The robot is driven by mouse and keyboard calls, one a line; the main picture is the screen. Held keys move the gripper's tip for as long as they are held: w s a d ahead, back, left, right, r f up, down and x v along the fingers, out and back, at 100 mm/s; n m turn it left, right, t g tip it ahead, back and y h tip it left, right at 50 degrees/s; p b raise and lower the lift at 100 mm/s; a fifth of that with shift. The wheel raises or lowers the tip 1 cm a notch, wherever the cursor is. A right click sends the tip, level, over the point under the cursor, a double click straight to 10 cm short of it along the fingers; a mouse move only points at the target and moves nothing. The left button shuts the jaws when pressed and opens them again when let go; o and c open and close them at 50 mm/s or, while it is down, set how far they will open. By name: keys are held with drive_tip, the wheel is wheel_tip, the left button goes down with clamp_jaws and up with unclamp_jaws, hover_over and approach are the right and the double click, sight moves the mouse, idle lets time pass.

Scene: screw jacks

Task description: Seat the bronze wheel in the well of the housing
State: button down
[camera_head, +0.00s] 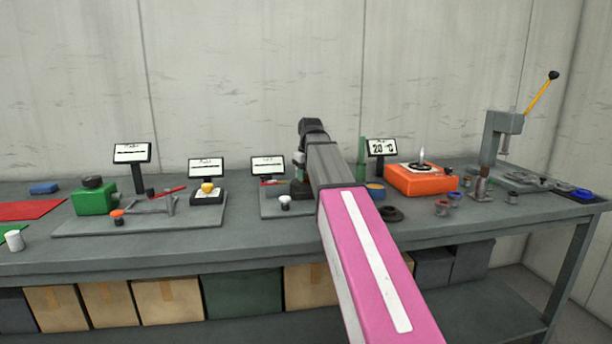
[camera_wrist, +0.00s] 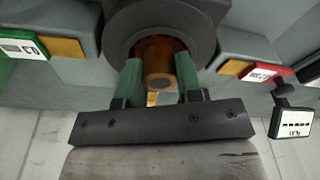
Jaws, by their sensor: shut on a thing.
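In the wrist view, the green fingers of my gripper (camera_wrist: 159,72) are shut on a bronze round piece, the bronze wheel (camera_wrist: 157,48), with a smaller hub facing the camera. A dark grey round body, seemingly the housing (camera_wrist: 119,30), curves around the wheel beyond the fingertips. I cannot tell whether the wheel is inside its well or just in front of it. In the head view, my arm hides most of the gripper and the wheel. A dark upright body (camera_head: 300,188) stands by the arm's end on a grey base plate.
Small display screens (camera_head: 268,165) stand along the bench (camera_head: 240,240). An orange hot plate (camera_head: 421,180) and a press with a yellow lever (camera_head: 503,123) are to the right. A green block (camera_head: 95,200) is at left. The bench front between is mostly clear.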

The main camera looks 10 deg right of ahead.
drive_tip(key=c, duration=1.1)
unclamp_jaws()
drive_tip(key=shift+f, duration=0.1)
drive_tip(key=r, duration=0.4)
drive_tip(key=s+r, duration=0.1)
drive_tip(key=r, duration=0.7)
drive_tip(key=shift+s+d+r, duration=0.1)
drive_tip(key=shift+s+d, duration=0.25)
